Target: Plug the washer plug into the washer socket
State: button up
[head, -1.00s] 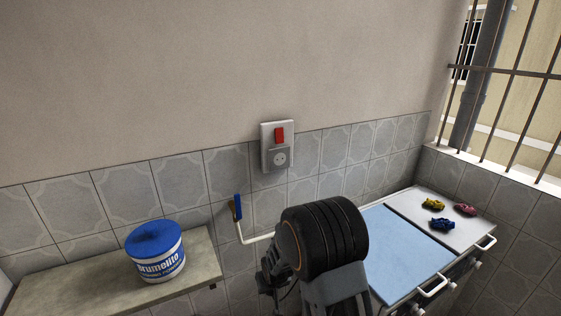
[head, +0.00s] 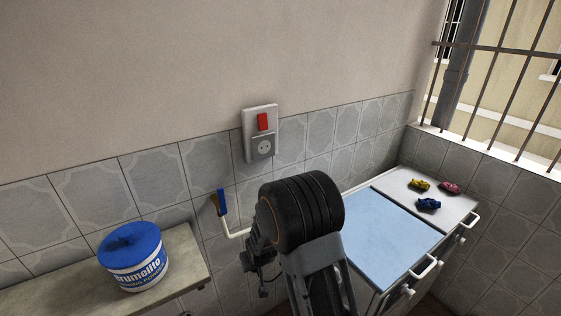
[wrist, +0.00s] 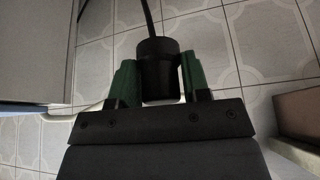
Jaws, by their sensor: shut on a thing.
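The washer socket (head: 263,146) is a grey round-faced outlet on a white wall plate, below a red switch (head: 262,122). In the wrist view, the washer plug (wrist: 158,70) is a black cylinder with a dark cord running up from it. My gripper (wrist: 157,78) has green fingers on either side of the plug and is shut on it. The plug's prongs are not visible. In the head view my arm hides most of the gripper, and I cannot make out the plug. The socket is up the wall, above and apart from my arm.
A shelf (head: 185,262) at the left holds a blue-lidded tub (head: 133,257). A pipe with a blue-handled valve (head: 222,202) is on the wall beside my arm. A barred window is far right.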

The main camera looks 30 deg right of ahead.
jog(key=shift+d+t, duration=0.3)
jog(key=shift+d, duration=0.05)
jog(key=w+d+r+m+t+h+b, duration=0.1)
jog(key=w+d+r+m+t, duration=0.2)
jog(key=d+r, duration=0.5)
jog(key=w+d+r+t+h+b, duration=0.15)
jog(key=w+d+r+t, duration=0.35)
jog(key=r, duration=0.5)
notch_tip(320, 180, up, 14)
jog(key=s+a+n+t+y, duration=0.1)
jog(key=s+t+y, duration=0.1)
jog(key=t, duration=0.6)
jog(key=shift+r+n+t+y, duration=0.2)
jog(key=shift+n+t+y, duration=0.15)
jog(key=shift+y, duration=0.5)
jog(key=shift+s+a, duration=0.1)
